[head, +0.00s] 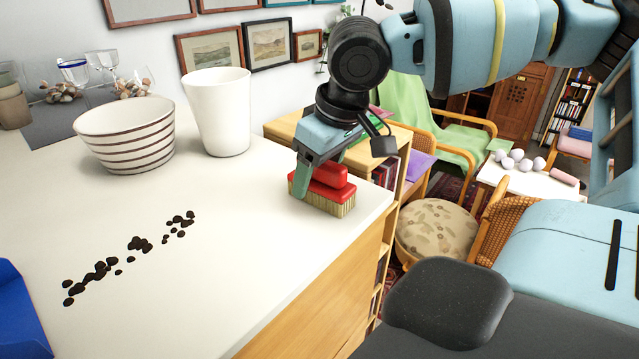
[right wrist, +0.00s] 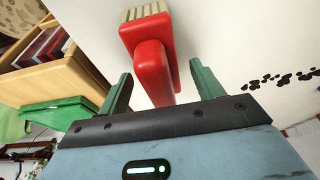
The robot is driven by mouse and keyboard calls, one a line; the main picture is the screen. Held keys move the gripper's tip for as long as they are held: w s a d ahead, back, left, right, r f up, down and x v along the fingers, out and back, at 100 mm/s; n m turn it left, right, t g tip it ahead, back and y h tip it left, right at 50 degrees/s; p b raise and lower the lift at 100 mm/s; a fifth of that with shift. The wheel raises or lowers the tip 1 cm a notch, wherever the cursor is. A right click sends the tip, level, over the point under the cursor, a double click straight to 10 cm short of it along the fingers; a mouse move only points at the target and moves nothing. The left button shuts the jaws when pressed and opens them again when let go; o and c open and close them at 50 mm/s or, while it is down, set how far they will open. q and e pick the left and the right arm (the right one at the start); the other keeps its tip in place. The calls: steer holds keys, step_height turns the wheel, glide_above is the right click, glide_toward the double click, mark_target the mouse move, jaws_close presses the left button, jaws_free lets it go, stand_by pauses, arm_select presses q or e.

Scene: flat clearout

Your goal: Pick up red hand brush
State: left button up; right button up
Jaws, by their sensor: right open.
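The red hand brush (head: 326,187) with pale bristles rests on the white counter near its right corner in the head view. In the right wrist view the brush (right wrist: 151,62) lies ahead, its handle end reaching between my fingers. My right gripper (head: 312,183) is over the brush, one green finger in front of it. In the right wrist view the right gripper (right wrist: 162,78) is open, with a green finger on each side of the handle and gaps showing. My left gripper is not in view.
Dark crumbs (head: 137,243) lie scattered on the white counter (head: 215,280). A striped bowl (head: 125,138) and a white vase (head: 219,112) stand behind. A blue object (head: 18,310) is at the left edge. The counter's edge drops off just right of the brush.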

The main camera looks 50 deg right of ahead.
steer(key=shift+f, duration=0.3)
steer(key=shift+c, duration=0.3)
steer(key=c, duration=1)
steer(key=shift+r, duration=0.2)
